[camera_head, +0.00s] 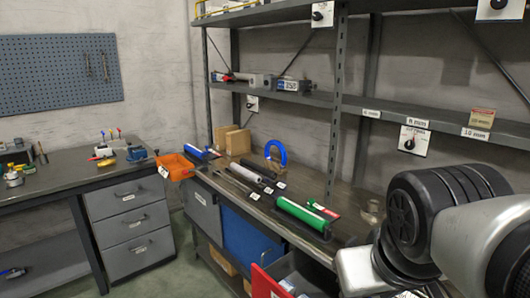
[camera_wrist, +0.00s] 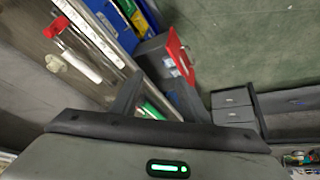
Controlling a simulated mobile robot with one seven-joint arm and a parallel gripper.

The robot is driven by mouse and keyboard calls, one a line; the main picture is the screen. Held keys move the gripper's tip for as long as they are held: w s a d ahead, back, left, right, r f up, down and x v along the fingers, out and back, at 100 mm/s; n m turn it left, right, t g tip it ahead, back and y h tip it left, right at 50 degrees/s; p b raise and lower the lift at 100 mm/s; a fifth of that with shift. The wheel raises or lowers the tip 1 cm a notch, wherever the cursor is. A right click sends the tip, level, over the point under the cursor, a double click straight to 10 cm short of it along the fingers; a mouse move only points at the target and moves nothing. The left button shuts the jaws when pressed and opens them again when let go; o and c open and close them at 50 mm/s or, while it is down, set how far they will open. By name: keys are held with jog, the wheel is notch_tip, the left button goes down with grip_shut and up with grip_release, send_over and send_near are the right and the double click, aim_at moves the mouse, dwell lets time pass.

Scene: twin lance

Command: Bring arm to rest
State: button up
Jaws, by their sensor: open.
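My arm (camera_head: 450,225) fills the lower right of the head view, close to the shelf unit. My gripper (camera_wrist: 158,90) shows in the wrist view with its two dark fingers apart and nothing seen between the tips. Beyond the fingers is an open grey drawer with a red front (camera_wrist: 178,50). In the head view the same red front (camera_head: 268,284) is at the bottom edge, left of my arm. My gripper's fingers cannot be made out in the head view.
A workbench (camera_head: 345,205) holds a green cylinder (camera_head: 302,214), dark rods and a blue horseshoe-shaped piece (camera_head: 276,152). Shelves (camera_head: 440,125) with labels overhang it. An orange bin (camera_head: 175,166) sits at its left end. A second bench with drawers (camera_head: 128,225) stands left. Floor between is clear.

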notch_tip(320, 180, up, 12)
jog(key=a+p, duration=0.1)
jog(key=p, duration=1.2)
jog(key=shift+s+a+r+m+y, duration=0.15)
jog(key=shift+s+a+m+y, duration=0.15)
jog(key=shift+s+m+y, duration=0.15)
